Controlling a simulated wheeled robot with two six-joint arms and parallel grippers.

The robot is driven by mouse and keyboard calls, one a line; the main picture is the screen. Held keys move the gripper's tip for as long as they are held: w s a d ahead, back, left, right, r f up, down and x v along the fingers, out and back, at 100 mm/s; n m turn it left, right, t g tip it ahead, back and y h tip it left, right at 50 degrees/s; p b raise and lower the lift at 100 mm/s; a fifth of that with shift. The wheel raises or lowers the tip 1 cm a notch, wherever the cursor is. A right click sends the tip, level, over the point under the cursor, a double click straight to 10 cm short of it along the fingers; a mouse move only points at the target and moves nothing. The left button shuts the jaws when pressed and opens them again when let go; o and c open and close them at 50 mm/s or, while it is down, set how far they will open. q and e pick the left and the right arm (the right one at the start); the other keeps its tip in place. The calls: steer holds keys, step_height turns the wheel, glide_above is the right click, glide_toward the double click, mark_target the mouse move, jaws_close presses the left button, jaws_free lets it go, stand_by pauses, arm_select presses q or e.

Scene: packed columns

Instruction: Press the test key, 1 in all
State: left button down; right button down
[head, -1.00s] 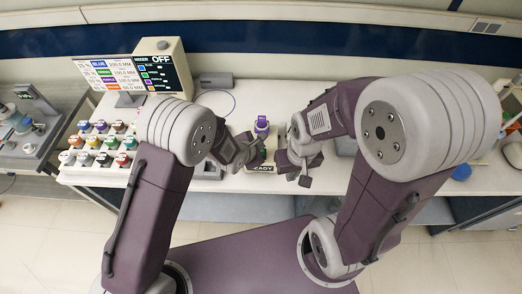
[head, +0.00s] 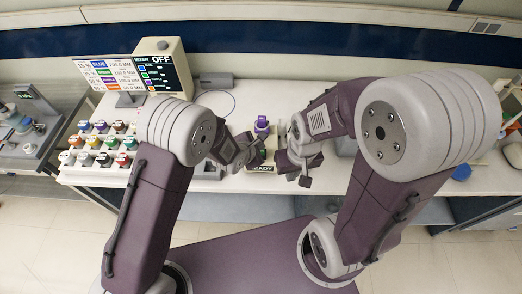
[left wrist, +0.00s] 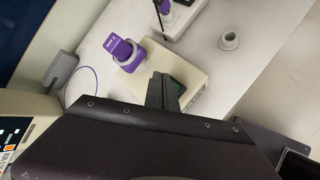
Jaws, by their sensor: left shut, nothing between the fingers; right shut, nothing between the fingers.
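The cream test device (head: 262,169) stands on the white bench, its front label partly hidden and ending in "ADY". A purple part (head: 262,124) stands at its back. I cannot tell whether this patch is the test key. My right gripper (head: 305,180) is shut and empty, just right of the device.
A mixer box (head: 162,67) with a screen reading OFF and a colour list board (head: 112,75) stand at the back left. Several colour-topped jars (head: 100,142) stand in rows at the left. A grey box (head: 216,79) with a blue cable lies behind my left arm.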

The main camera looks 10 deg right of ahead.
stand_by(0.3)
arm_select(q)
steer(key=shift+f+b, duration=0.4)
steer(key=shift+f+b, duration=0.45)
steer(key=shift+f, duration=0.1)
stand_by(0.5)
steer(key=shift+r, duration=0.1)
steer(key=shift+r+p, duration=0.7)
steer(key=shift+r, duration=0.15)
steer(key=shift+r, duration=0.1)
step_height(320, 180, up, 5)
steer(key=p, duration=0.4)
stand_by(0.6)
